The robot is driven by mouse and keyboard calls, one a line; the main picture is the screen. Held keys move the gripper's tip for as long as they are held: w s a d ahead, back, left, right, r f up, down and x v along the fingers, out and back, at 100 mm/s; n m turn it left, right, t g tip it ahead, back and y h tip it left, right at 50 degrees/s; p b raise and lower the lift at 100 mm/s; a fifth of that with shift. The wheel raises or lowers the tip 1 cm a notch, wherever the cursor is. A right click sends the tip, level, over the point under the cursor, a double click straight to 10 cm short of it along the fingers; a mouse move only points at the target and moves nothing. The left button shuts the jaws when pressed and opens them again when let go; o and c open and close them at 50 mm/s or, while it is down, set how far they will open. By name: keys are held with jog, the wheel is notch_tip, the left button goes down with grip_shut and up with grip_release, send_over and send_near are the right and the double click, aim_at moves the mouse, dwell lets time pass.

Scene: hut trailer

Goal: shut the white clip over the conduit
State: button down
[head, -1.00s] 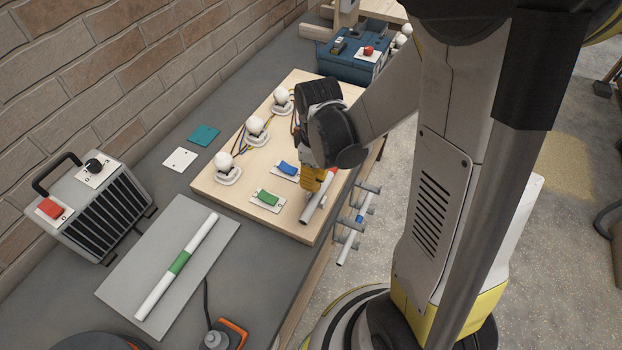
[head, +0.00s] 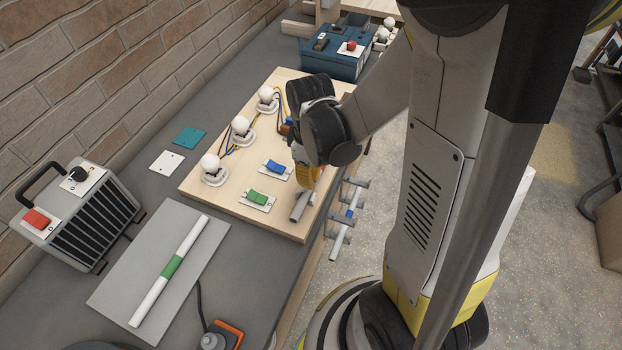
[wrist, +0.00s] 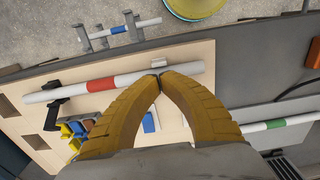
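The conduit (wrist: 55,93) is a white tube with a red band, lying along the edge of the wooden board (wrist: 205,55) in the wrist view. Its near end (head: 297,212) shows in the head view. A black clip (wrist: 53,108) is at the conduit's left part. My gripper (wrist: 159,77) has its yellow fingertips together at the conduit, right of the red band; it also shows from the side in the head view (head: 303,187).
A blue switch (head: 275,167), a green switch (head: 258,197) and white bulbs (head: 241,127) stand on the board. A grey plate (head: 210,245) with a green-banded tube (head: 150,299) lies nearer. A rack with a blue-banded tube (wrist: 121,30) is beyond the board's edge.

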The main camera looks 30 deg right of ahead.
jog(key=shift+w+a+r+p, duration=0.1)
jog(key=shift+r+p, duration=1.4)
jog(key=shift+r, duration=0.65)
jog(key=shift+w, duration=0.15)
jog(key=shift+f, duration=0.1)
